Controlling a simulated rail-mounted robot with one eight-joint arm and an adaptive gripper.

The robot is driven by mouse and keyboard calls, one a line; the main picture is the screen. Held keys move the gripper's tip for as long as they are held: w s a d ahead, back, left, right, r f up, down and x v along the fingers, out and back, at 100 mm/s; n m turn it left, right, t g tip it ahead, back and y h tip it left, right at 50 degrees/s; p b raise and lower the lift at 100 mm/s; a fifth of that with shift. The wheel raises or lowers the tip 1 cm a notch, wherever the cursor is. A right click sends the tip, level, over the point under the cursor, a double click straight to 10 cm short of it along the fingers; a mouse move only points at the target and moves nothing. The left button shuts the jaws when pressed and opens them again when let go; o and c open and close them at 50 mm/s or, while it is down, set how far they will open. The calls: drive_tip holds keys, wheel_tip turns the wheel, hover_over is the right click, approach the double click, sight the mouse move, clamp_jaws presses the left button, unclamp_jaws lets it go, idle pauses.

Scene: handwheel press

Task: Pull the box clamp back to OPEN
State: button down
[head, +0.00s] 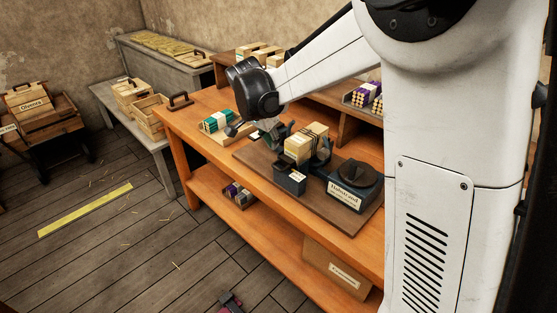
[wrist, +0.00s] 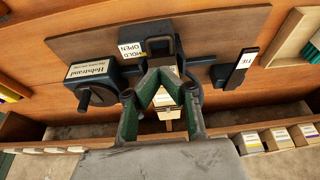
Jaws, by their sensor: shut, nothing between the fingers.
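In the wrist view a plate lettered HOLD and OPEN (wrist: 132,48) sits at the top middle. Beside it stands a dark, squarish loop (wrist: 163,42), which looks like part of the box clamp; I cannot tell its exact setting. My gripper (wrist: 160,73) is shut and empty, its dark green fingertips converging just below that loop. I cannot tell whether they touch it. A pale box (wrist: 165,98) shows between the fingers.
The dark Hobstrand unit (head: 355,185) stands at the right of the brown board (head: 262,160) on the orange bench (head: 190,118). A TIE lever (wrist: 241,62) is at the right in the wrist view. A tray of teal-wrapped bundles (head: 217,122) lies left of the board.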

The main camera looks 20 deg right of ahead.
sight(276, 168)
drive_tip(key=x, duration=1)
idle(0.4)
drive_tip(key=shift+s+a+b, duration=0.5)
drive_tip(key=shift+s+a, duration=0.15)
drive_tip(key=shift+a, duration=0.35)
drive_tip(key=shift+r, duration=0.1)
drive_tip(key=p+v, duration=0.4)
drive_tip(key=v, duration=0.6)
drive_tip(key=shift+p, duration=0.35)
drive_tip(key=shift+d, duration=0.1)
